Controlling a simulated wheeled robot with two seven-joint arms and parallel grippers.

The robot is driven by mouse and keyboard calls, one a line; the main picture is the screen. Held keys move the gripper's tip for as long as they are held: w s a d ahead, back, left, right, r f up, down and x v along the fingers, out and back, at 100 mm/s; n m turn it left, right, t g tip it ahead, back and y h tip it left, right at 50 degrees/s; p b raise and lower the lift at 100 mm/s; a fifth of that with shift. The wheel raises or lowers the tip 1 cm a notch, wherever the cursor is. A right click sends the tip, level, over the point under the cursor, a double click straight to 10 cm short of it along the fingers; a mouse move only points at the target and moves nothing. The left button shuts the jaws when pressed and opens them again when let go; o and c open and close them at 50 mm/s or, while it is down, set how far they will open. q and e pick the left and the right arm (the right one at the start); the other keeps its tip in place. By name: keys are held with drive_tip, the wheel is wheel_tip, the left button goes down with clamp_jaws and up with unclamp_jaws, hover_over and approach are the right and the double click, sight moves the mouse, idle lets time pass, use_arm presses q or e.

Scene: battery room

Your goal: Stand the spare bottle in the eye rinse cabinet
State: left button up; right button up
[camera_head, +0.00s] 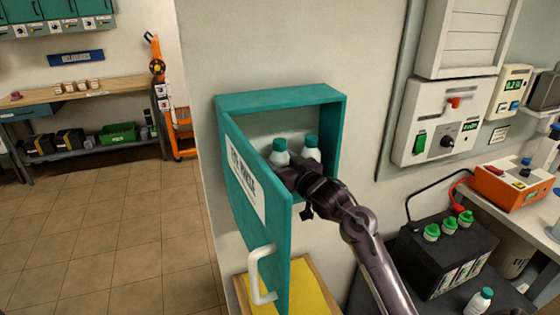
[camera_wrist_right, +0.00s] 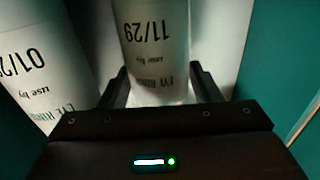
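The teal eye rinse cabinet (camera_head: 283,101) hangs on the wall with its labelled door (camera_head: 258,215) swung open. Two white bottles with teal caps stand inside side by side, a left one (camera_head: 280,156) and a right one (camera_head: 312,154). My right gripper (camera_head: 287,172) reaches into the cabinet at the left bottle. In the wrist view its fingers (camera_wrist_right: 160,88) flank a bottle marked 11/29 (camera_wrist_right: 155,45), with no clear gap. The other bottle (camera_wrist_right: 38,70), its date starting 01/2, is beside it. A third bottle (camera_head: 479,302) stands at lower right. My left gripper is out of view.
The open door with its white handle (camera_head: 259,275) stands left of my right arm. A yellow-topped surface (camera_head: 310,290) lies below. A black battery (camera_head: 446,255) with green caps and an orange charger (camera_head: 512,184) are at right. Open tiled floor (camera_head: 110,225) lies at left.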

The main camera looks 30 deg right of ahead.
drive_tip(key=shift+r, duration=0.15)
drive_tip(key=shift+s, duration=0.2)
drive_tip(key=s+b, duration=0.3)
drive_tip(key=s, duration=0.8)
drive_tip(key=shift+s, duration=0.3)
